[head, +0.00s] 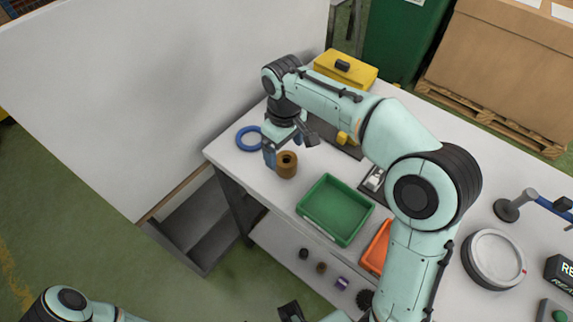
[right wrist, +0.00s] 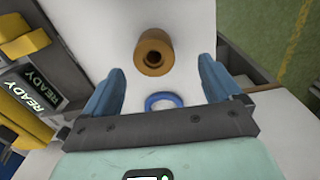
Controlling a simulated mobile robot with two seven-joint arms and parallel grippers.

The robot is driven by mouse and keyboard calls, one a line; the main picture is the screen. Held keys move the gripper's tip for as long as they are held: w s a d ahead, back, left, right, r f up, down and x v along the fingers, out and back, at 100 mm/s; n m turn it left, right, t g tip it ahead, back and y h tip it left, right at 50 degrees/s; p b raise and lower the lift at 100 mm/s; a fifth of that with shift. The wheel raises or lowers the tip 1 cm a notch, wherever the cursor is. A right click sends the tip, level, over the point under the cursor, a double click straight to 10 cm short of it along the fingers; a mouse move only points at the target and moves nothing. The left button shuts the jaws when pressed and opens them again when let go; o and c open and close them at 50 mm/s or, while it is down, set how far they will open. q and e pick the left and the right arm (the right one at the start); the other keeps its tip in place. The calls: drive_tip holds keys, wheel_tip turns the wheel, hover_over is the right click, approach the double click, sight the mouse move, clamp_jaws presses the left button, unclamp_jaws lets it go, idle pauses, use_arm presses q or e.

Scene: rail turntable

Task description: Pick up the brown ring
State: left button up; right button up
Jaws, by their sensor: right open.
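The brown ring (head: 287,166) is a thick, short cylinder with a round hole in its top. It stands upright near the left end of the white table and also shows in the right wrist view (right wrist: 154,54). My right gripper (head: 283,150) is open and empty, just above and beside the ring. In the right wrist view its two blue fingers (right wrist: 163,75) are wide apart, and the ring lies beyond the fingertips, between their lines and a little left of centre. Of my left arm only links show at the bottom of the head view; its fingers do not show.
A flat blue ring (head: 240,139) lies close behind the brown one, also between the fingers in the wrist view (right wrist: 150,103). A green tray (head: 322,226) stands to the right, with an orange tray (head: 376,249) beyond. A yellow case (head: 346,69) sits at the back.

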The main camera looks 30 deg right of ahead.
sight(286, 160)
drive_tip(key=f, duration=0.6)
drive_tip(key=shift+w+d+f+b, duration=0.25)
drive_tip(key=shift+d+b, duration=0.15)
drive_tip(key=shift+r, duration=0.1)
drive_tip(key=c, duration=1.5)
